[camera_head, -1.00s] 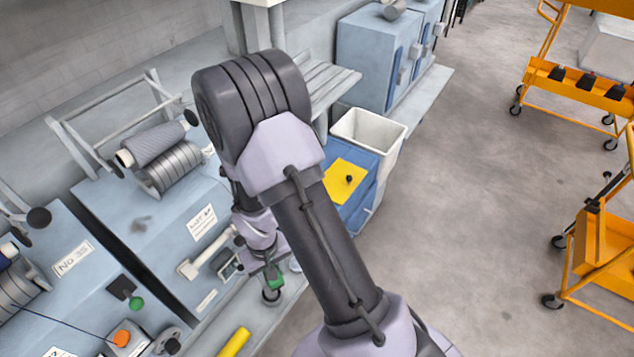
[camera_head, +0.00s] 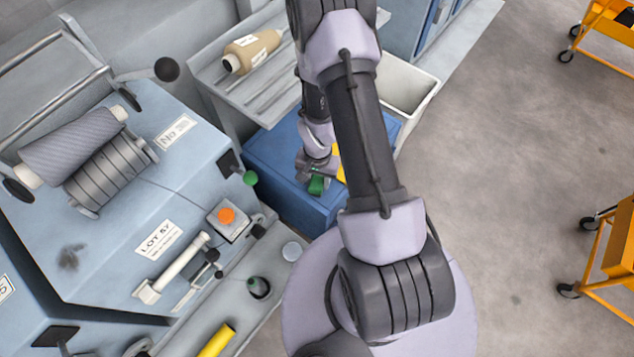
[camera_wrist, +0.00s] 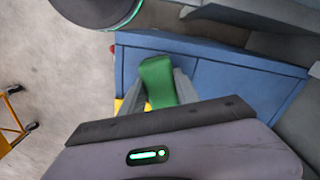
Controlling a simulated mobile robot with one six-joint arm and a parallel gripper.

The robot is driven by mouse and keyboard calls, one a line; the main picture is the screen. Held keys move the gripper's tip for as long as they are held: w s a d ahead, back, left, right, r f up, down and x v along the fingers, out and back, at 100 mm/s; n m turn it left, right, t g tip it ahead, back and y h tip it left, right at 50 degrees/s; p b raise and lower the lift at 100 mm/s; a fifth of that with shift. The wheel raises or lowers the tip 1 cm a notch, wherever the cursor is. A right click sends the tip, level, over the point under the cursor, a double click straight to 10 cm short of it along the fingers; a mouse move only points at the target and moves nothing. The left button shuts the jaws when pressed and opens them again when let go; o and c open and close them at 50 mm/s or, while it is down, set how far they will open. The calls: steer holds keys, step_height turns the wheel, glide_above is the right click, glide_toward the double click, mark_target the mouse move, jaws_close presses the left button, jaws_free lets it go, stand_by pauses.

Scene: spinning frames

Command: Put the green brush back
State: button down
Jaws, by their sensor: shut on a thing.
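My gripper (camera_head: 318,180) is shut on the green brush (camera_head: 316,187) and holds it over the blue box (camera_head: 268,160). In the wrist view the green brush (camera_wrist: 157,80) sits between the two grey fingers, over the blue top (camera_wrist: 225,78). A yellow patch (camera_head: 341,168) on the box top shows just right of the gripper, partly hidden by my arm. I cannot tell the exact gap between brush and box.
The machine (camera_head: 100,240) with rollers is at left. Orange carts (camera_head: 608,245) stand far right, with open floor between.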

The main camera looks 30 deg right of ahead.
mark_target(318, 179)
steer(key=shift+w+f, duration=0.1)
steer(key=shift+f, duration=0.15)
steer(key=shift+d+f, duration=0.1)
steer(key=shift+f, duration=0.1)
steer(key=c, duration=0.9)
jaws_free()
steer(key=shift+r, duration=0.1)
step_height(318, 179, up, 12)
steer(key=p, duration=0.5)
steer(key=shift+r, duration=0.15)
